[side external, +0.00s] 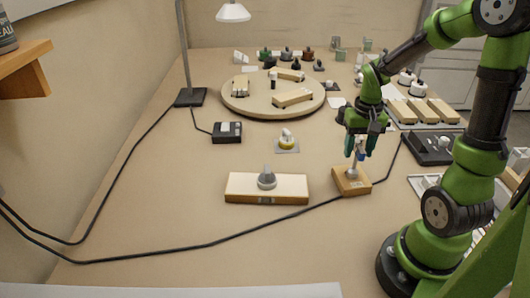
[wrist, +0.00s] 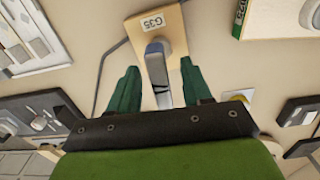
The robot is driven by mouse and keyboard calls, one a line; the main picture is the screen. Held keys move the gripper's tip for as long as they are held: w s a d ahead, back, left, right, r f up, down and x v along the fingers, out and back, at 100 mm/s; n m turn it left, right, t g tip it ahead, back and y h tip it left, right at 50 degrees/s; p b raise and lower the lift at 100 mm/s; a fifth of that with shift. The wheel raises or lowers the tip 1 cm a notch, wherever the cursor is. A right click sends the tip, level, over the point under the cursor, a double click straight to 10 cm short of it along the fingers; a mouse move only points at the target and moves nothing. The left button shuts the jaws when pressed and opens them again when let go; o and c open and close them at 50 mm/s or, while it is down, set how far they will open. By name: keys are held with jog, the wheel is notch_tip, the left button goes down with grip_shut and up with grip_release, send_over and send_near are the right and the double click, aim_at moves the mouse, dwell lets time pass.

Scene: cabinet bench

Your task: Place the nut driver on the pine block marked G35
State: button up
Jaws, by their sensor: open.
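The pine block (side external: 351,185) is a small wooden block near the middle right of the bench in the side view. In the wrist view the block (wrist: 172,22) carries a white label reading G-35. The nut driver (side external: 354,169), with a grey lower part and a bit of blue higher up, stands roughly upright on the block. It shows end-on in the wrist view (wrist: 157,66), reaching from the block toward my gripper. My gripper (side external: 361,147) is open above the block, with its fingers on either side of the tool's upper part. The fingers partly hide the handle.
A pale block with a grey knob (side external: 267,188) lies to the left. A black cable (side external: 215,244) runs past the pine block. A round board (side external: 250,103) with several blocks stands behind.

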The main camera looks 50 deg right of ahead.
notch_tip(320, 180, up, 9)
jog(key=shift+r, duration=0.2)
jog(key=shift+a+r, duration=0.2)
jog(key=shift+r, duration=0.05)
jog(key=a+r+n+t+y, duration=0.1)
jog(key=a+r+n+t, duration=0.1)
jog(key=a, duration=0.7)
jog(key=s+a+r+n+t+y, duration=0.1)
jog(key=a+r+n+t, duration=0.1)
jog(key=a+t, duration=0.3)
jog(key=a+n, duration=0.1)
jog(key=a, duration=0.3)
jog(key=shift+s+a+r, duration=0.25)
jog(key=shift+a, duration=0.15)
